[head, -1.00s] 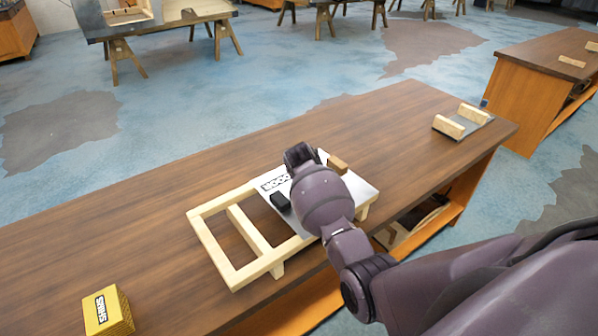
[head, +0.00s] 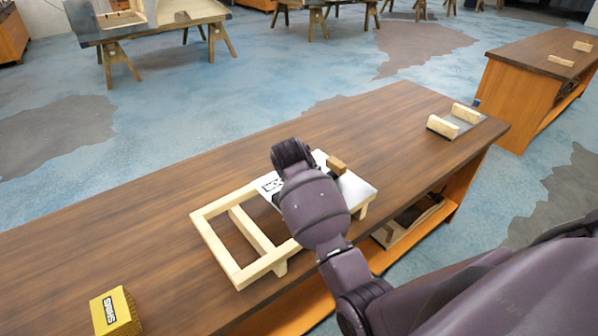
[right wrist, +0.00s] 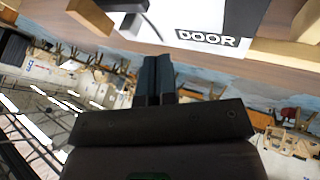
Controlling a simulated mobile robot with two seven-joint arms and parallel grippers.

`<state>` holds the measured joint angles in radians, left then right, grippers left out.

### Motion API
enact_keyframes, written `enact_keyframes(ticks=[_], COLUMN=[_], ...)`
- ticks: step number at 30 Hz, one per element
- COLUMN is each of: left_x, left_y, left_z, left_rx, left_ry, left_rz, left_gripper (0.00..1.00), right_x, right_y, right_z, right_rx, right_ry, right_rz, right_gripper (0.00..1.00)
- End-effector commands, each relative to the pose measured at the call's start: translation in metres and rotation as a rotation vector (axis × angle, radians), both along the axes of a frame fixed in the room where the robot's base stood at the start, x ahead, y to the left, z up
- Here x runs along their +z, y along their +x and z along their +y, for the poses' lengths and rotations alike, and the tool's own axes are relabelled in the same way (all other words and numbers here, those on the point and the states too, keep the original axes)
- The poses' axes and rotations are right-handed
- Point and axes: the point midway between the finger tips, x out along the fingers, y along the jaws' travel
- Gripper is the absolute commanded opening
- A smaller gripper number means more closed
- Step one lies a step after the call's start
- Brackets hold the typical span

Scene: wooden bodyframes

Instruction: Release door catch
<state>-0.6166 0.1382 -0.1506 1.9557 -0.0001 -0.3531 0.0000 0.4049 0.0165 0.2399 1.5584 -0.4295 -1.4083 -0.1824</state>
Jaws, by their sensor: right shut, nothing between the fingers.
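A pale wooden frame (head: 222,250) lies on the brown workbench. A white door panel (head: 358,189) covers its right part, with a small brown wooden block (head: 336,165) at its far edge. In the right wrist view the door panel (right wrist: 180,14) carries a "DOOR" label, and a wooden block (right wrist: 90,15) and a dark piece (right wrist: 124,5) show at the top edge. My right gripper (right wrist: 156,65) is shut and empty, its fingertips close to the panel; contact cannot be told. In the head view my right arm hides its fingers and part of the panel. My left gripper is out of view.
A yellow box (head: 115,312) stands at the bench's front left. A grey holder with two wooden blocks (head: 456,121) sits at the right end of the workbench (head: 130,222). The bench top left of and behind the frame is clear.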

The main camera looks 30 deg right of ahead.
Motion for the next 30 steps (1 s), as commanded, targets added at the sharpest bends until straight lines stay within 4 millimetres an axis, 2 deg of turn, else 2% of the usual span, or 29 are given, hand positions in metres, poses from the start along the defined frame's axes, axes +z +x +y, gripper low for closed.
enact_keyframes(ticks=[6, 15, 23, 24, 30], left_x=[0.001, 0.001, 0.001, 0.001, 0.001], left_y=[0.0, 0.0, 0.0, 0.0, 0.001], left_z=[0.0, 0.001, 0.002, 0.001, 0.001], left_rx=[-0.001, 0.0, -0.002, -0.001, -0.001], left_ry=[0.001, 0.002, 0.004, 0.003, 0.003], left_rz=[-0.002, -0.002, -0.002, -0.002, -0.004], left_gripper=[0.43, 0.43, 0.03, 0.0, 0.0], right_x=[0.01, 0.011, 0.019, 0.023, 0.036], right_y=[-0.007, -0.007, 0.004, 0.008, 0.019], right_z=[0.004, 0.005, 0.008, 0.01, 0.023], right_rx=[0.0, 0.0, 0.021, 0.033, 0.116], right_ry=[0.0, 0.0, 0.003, 0.004, 0.024], right_rz=[0.001, 0.001, -0.088, -0.125, -0.365], right_gripper=[0.0, 0.0, 0.0, 0.0, 0.0])
